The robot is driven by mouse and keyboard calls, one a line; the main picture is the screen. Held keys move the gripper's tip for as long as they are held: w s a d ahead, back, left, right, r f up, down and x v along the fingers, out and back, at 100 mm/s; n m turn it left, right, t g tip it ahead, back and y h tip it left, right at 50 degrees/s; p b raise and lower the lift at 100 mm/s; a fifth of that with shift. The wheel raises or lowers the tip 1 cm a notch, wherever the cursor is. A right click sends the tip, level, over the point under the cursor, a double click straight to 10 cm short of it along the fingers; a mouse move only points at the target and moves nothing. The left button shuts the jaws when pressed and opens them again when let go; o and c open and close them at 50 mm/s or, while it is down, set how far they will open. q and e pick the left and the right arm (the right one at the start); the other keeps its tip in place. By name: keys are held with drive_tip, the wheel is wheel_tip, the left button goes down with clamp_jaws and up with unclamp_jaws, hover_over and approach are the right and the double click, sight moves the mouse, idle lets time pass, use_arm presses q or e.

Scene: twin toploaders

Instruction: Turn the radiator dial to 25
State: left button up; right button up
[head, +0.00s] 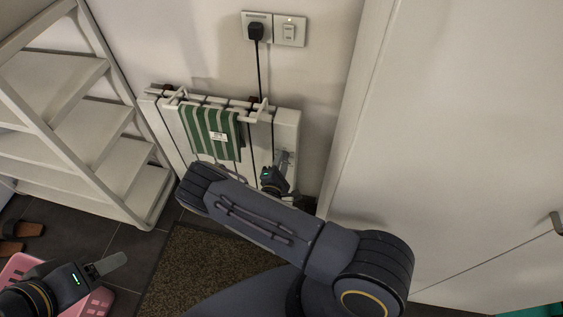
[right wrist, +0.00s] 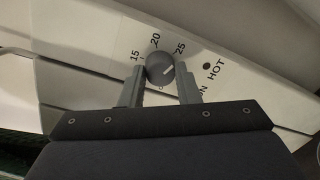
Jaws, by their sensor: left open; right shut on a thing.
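The white radiator (head: 287,135) hangs on the wall in the head view. In the right wrist view its panel (right wrist: 240,75) carries a round grey dial (right wrist: 158,64) with the printed marks 15, 20 and 25 around its far side. A pale line on the dial's face points to the right, below the 25 mark. My right gripper (right wrist: 162,84) is shut on the dial, one finger on each side; in the head view it is at the radiator's right end (head: 282,163). My left gripper (head: 106,264) is open and empty, low at the left.
A green striped towel (head: 212,132) hangs on the radiator's rail. A black cord runs from the plug (head: 255,32) down past the radiator. A white shelf unit (head: 80,110) stands at left, a pink basket (head: 97,302) below. A white door (head: 470,140) is at right.

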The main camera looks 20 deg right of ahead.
drive_tip(key=shift+f+m, duration=0.1)
drive_tip(key=shift+m, duration=0.5)
drive_tip(key=o, duration=1)
drive_tip(key=v, duration=0.7)
drive_tip(key=shift+s+a, duration=0.25)
drive_tip(key=shift+s, duration=0.1)
